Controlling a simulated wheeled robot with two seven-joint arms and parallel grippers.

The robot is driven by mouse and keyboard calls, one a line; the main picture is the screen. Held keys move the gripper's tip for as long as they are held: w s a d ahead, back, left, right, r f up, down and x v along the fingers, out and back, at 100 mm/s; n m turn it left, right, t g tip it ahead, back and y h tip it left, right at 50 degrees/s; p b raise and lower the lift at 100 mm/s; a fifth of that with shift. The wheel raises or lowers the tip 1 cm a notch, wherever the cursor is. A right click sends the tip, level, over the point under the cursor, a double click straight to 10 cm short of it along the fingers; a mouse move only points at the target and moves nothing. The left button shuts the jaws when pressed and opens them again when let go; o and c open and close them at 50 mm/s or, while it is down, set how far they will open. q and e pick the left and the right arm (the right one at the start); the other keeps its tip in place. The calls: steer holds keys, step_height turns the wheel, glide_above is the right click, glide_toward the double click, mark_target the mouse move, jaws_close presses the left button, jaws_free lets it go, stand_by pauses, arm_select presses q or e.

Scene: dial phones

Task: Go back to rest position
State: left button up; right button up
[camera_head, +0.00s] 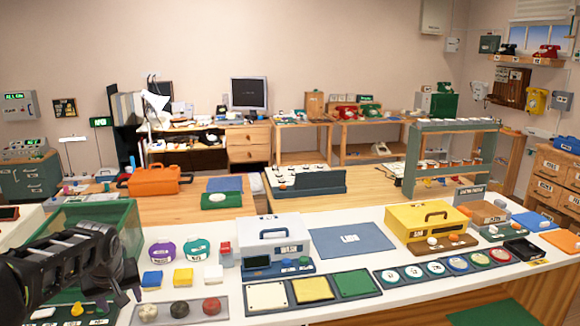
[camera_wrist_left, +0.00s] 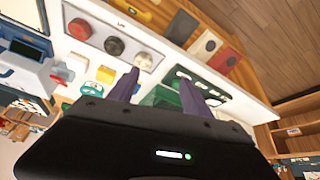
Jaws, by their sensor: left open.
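My left arm comes in from the left in the head view. Its black left gripper (camera_head: 128,284) is above the front left part of the white table (camera_head: 385,295), beside the green bin. The wrist view also shows the left gripper (camera_wrist_left: 160,80), with its two dark fingers apart and nothing between them. The tray of knobs and a green panel lie beyond the fingertips in that view. My right gripper is in neither view.
A green bin (camera_head: 130,226) stands beside my left arm. A grey tray (camera_head: 232,312) with white, black and red knobs lies right of the gripper. A white case (camera_head: 270,229) and a yellow case (camera_head: 415,214) stand farther right. Several small coloured blocks and discs lie close by.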

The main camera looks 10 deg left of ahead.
arm_select(q)
steer(key=w+d+f+m+t+h, duration=0.25)
steer(key=w+d+f, duration=0.35)
steer(key=d+f, duration=0.3)
steer(key=s+d+f+m+h, duration=0.2)
steer(key=s+d+f, duration=0.2)
steer(key=d+f, duration=0.75)
steer(key=s+d+f+m+g+h, duration=0.1)
steer(key=s+d+f+g, duration=0.2)
steer(key=s+d+f, duration=0.8)
steer(key=s+d+f+g, duration=0.1)
steer(key=s+d+f, duration=0.2)
steer(key=s, duration=0.6)
steer(key=s+d+f+g+h, duration=0.1)
steer(key=s+d+f+g, duration=0.1)
steer(key=s, duration=0.6)
step_height(320, 180, down, 2)
steer(key=shift+s+d+f, duration=0.1)
steer(key=shift+s+d, duration=0.3)
steer(key=shift+d, duration=0.2)
steer(key=shift+h, duration=0.25)
